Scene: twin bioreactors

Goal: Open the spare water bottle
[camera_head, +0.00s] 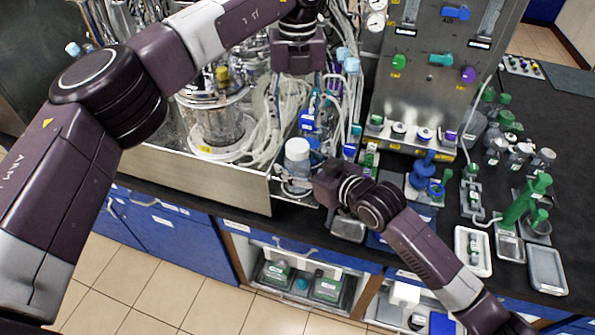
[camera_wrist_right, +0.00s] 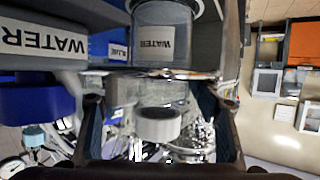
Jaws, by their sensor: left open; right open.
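A clear bottle with a white cap (camera_head: 297,149) stands by the front rim of the steel tray, in the middle of the head view. In the right wrist view, which looks upside down, a bottle labelled WATER (camera_wrist_right: 155,45) has its white cap (camera_wrist_right: 158,125) between my open right fingers. My right gripper (camera_head: 312,186) reaches in from the right beside the bottle, low down; contact cannot be told. My left gripper (camera_head: 299,82) is open and points down above and behind the bottle, apart from it, among tubing. Its fingertips are hard to make out.
The steel tray (camera_head: 225,183) holds glass vessels and loose white tubing close behind the bottle. A grey control panel (camera_head: 430,90) with valves stands to the right. Small trays (camera_head: 547,270) and green-capped fittings crowd the black bench. A shelf with boxes (camera_head: 328,286) is below.

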